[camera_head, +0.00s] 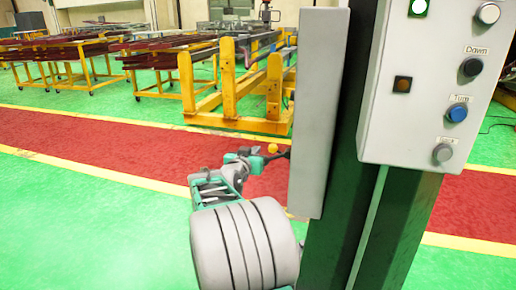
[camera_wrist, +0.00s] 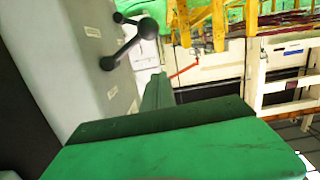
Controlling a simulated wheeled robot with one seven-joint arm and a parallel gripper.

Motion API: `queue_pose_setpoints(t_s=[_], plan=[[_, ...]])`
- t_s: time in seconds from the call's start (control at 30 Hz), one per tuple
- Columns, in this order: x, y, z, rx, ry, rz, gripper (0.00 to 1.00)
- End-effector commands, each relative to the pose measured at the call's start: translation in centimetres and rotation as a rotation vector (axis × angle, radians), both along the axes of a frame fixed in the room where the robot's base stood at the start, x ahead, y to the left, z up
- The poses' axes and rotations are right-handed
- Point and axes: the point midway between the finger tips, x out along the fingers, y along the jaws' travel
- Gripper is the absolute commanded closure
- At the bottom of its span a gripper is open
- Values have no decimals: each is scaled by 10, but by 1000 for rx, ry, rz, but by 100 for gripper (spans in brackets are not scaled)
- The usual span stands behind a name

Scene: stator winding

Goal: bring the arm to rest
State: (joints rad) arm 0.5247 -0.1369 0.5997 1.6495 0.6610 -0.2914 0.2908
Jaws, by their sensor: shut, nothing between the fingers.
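My gripper (camera_head: 255,160) is in the lower middle of the head view, at the end of my grey and teal arm. It is shut and holds nothing. It is close to the left side of a tall grey panel (camera_head: 320,110), beside a small yellow ball (camera_head: 272,148) near a dark rod. I cannot tell whether the gripper touches the rod or the panel. The fingers are small in the head view, and I cannot make them out in the wrist view.
A control box (camera_head: 430,100) with several buttons hangs on a dark green column (camera_head: 345,225). The wrist view shows a black ball-ended lever (camera_wrist: 130,45) and a broad green ledge (camera_wrist: 190,150). Yellow frames (camera_head: 235,85) stand behind. Green floor (camera_head: 80,220) is clear at left.

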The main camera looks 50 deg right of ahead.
Motion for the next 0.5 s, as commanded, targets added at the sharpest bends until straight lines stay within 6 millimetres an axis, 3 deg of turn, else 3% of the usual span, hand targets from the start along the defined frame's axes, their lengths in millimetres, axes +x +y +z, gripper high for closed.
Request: queue_pose_setpoints(t_s=[0.4, 0.5], plan=[[0, 3, 1, 0, 0, 1, 100], [6, 18, 14, 38, 15, 31, 100]])
